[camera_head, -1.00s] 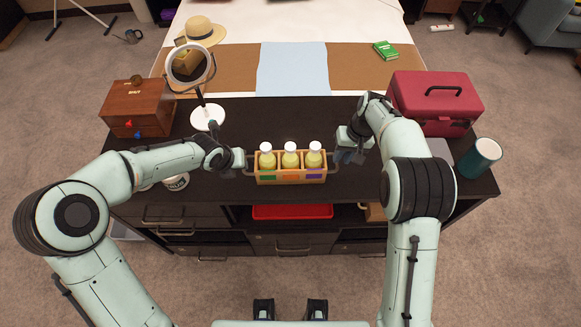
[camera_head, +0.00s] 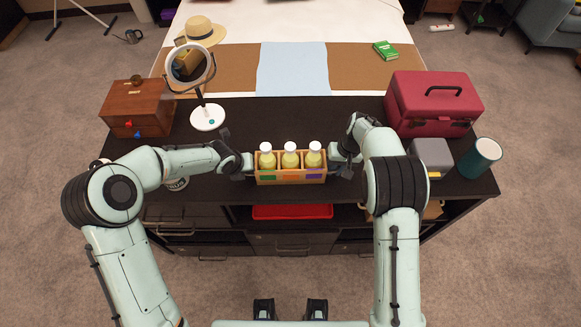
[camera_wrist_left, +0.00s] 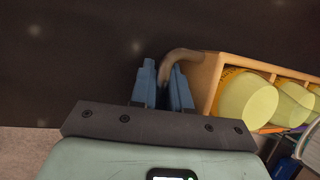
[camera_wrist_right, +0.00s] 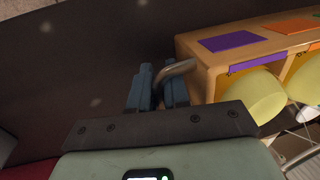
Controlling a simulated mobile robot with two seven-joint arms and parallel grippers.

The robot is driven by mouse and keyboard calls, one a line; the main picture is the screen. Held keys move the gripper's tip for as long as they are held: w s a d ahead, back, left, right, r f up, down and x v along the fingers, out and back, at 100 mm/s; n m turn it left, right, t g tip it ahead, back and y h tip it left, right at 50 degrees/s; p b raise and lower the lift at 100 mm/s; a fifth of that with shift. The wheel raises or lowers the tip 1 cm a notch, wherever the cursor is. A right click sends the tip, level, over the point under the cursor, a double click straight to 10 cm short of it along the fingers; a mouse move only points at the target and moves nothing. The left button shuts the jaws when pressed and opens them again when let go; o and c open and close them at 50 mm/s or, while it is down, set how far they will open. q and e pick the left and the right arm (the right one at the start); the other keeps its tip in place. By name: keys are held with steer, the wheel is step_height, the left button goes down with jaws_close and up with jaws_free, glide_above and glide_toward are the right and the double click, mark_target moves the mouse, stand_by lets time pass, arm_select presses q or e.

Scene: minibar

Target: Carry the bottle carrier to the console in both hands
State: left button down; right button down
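The bottle carrier (camera_head: 291,180) is a wooden box with a green, an orange and a purple label. It holds three yellow bottles (camera_head: 290,158) with white caps. It stands upright on the dark console top (camera_head: 270,125), near the front edge. My left gripper (camera_head: 246,166) is at its left end; in the left wrist view its blue fingers (camera_wrist_left: 163,88) close around the curved handle (camera_wrist_left: 180,56). My right gripper (camera_head: 337,166) is at its right end; in the right wrist view its fingers (camera_wrist_right: 159,90) close around the other handle (camera_wrist_right: 178,69).
A round mirror (camera_head: 190,65) on a white base and a wooden box (camera_head: 137,105) stand left. A red case (camera_head: 435,100), a grey box (camera_head: 431,157) and a teal cup (camera_head: 480,157) stand right. A red tray (camera_head: 292,212) lies on the shelf below. The top behind the carrier is clear.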

arm_select(q)
steer(key=shift+w+r, duration=0.1)
steer(key=shift+r, duration=0.1)
arm_select(e)
steer(key=shift+w+r, duration=0.1)
steer(key=shift+r, duration=0.1)
